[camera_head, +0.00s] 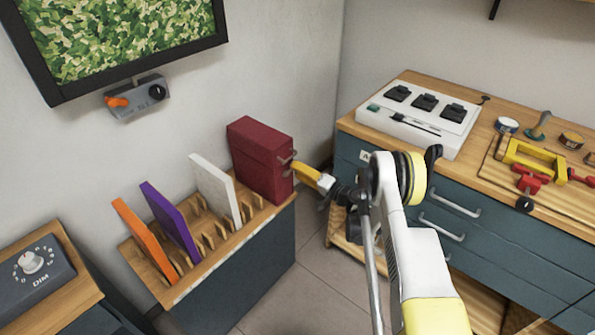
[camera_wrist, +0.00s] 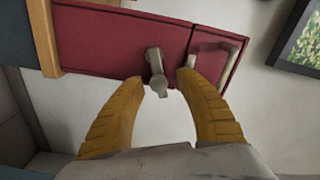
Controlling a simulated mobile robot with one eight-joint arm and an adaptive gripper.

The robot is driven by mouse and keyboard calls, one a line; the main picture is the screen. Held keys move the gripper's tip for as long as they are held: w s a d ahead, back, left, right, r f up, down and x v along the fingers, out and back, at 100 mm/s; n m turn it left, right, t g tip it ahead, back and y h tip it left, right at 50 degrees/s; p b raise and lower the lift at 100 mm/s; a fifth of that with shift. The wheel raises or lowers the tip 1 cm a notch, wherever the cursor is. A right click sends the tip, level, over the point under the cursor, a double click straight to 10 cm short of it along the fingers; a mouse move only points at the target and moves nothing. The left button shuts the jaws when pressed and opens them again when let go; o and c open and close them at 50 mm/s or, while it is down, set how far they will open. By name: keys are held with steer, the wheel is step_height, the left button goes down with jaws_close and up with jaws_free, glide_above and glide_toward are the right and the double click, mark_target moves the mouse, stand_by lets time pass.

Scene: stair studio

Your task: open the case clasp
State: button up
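The dark red case (camera_head: 259,160) stands upright on the right end of a wooden slotted rack. In the wrist view the red case (camera_wrist: 110,45) fills the upper part, with a grey clasp (camera_wrist: 156,72) on its face and a grey handle-like loop (camera_wrist: 218,55) to the right. My gripper (camera_wrist: 160,85) has its two yellow fingers spread, with the clasp between the fingertips. The clasp looks apart from the left finger; whether it touches the right finger is unclear. In the head view my gripper (camera_head: 294,168) is at the case's right side.
The rack (camera_head: 212,262) also holds orange (camera_head: 145,240), purple (camera_head: 170,221) and white (camera_head: 216,188) panels left of the case. A drawer cabinet (camera_head: 480,215) with a white switch box (camera_head: 418,115) stands at right. Floor shows between rack and cabinet.

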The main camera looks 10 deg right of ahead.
steer(key=v, duration=0.7)
steer(key=shift+s, duration=0.2)
